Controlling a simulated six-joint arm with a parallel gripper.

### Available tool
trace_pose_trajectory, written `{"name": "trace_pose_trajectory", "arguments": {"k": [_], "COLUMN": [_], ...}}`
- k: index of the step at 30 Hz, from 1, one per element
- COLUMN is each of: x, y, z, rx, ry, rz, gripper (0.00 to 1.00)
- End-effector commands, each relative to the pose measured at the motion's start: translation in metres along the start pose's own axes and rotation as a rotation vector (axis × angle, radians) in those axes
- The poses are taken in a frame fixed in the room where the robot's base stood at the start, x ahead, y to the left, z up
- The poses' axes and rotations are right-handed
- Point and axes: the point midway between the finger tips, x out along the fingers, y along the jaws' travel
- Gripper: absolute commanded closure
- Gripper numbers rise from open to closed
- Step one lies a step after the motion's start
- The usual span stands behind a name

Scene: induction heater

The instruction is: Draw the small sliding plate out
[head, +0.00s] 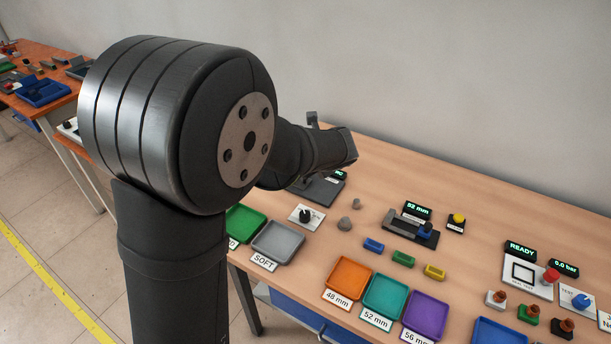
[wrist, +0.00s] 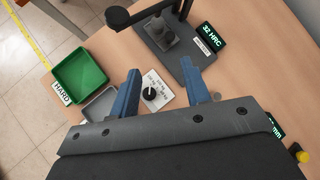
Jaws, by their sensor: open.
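I cannot pick out a small sliding plate for certain in either view. A gauge (head: 411,229) with a dark base, a blue block and a 52 mm display stands mid-table in the head view. A dark hardness tester (wrist: 205,55) with a 32 HRC display stands ahead of my gripper in the wrist view; it shows partly behind my arm in the head view (head: 325,190). My gripper (wrist: 160,67) is open, its blue fingers apart with nothing held between them. The fingers point toward the tester's base; contact cannot be told. In the head view my arm hides the fingers.
A white plate with a black knob (wrist: 152,91) lies below the fingers. Green (wrist: 80,75) and grey (wrist: 101,103) trays are left. Coloured blocks, trays and a READY station (head: 526,275) fill the table's right side. Bare wood lies behind the gauge.

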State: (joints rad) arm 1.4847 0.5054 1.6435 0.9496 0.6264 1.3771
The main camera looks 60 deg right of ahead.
Motion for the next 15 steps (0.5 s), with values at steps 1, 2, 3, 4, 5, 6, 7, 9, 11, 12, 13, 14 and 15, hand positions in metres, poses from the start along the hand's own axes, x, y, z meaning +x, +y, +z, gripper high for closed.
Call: {"name": "trace_pose_trajectory", "arguments": {"k": [1,2,3,4,5,6,7,9,11,12,13,14,15], "x": [0.002,0.002,0.003,0.003,0.004,0.004,0.005,0.009,0.013,0.018,0.022,0.027,0.033], "y": [-0.002,-0.003,-0.004,-0.005,-0.005,-0.006,-0.006,-0.007,-0.007,-0.007,-0.007,-0.007,-0.007], "z": [-0.010,-0.014,-0.018,-0.021,-0.023,-0.025,-0.026,-0.027,-0.027,-0.027,-0.026,-0.026,-0.026], "rx": [0.111,0.169,0.233,0.271,0.301,0.331,0.345,0.360,0.360,0.359,0.358,0.358,0.358], "ry": [-0.005,-0.009,-0.014,-0.016,-0.019,-0.020,-0.022,-0.023,-0.022,-0.022,-0.023,-0.022,-0.022], "rz": [-0.016,-0.025,-0.036,-0.041,-0.045,-0.050,-0.053,-0.054,-0.053,-0.052,-0.052,-0.051,-0.051], "gripper": [0.57,0.57,0.57,0.57,0.57,0.57,0.57,0.57,0.57,0.57,0.57,0.57,0.57]}}
